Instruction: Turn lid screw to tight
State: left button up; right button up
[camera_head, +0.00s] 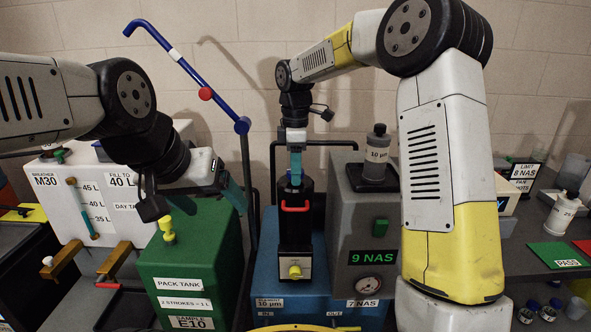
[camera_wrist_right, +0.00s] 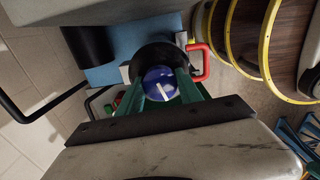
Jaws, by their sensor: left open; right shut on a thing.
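The lid screw (camera_wrist_right: 160,84) is a round blue knob with a white mark, on top of the black filter housing (camera_head: 294,232). In the right wrist view the white mark lies slanted. My right gripper (camera_head: 295,170) reaches down from above, its green fingers shut on either side of the lid screw. In the head view the fingers hide most of the knob. The black housing (camera_wrist_right: 150,57) also shows in the right wrist view, with a red handle at its side. My left gripper (camera_head: 234,194) is open, above the green pack tank (camera_head: 190,268), away from the screw.
The housing stands on a blue unit (camera_head: 268,262). To its right is a grey unit (camera_head: 350,230) with a gauge and a "9 NAS" display, a bottle (camera_head: 377,155) on top. A white day tank (camera_head: 95,215) stands at left.

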jog(key=m, duration=0.5)
jog(key=shift+m, duration=0.3)
jog(key=m, duration=1)
jog(key=shift+m, duration=0.4)
jog(key=shift+r+m, duration=0.1)
jog(key=shift+m, duration=2.2)
jog(key=o, duration=1.4)
jog(key=shift+c, duration=0.2)
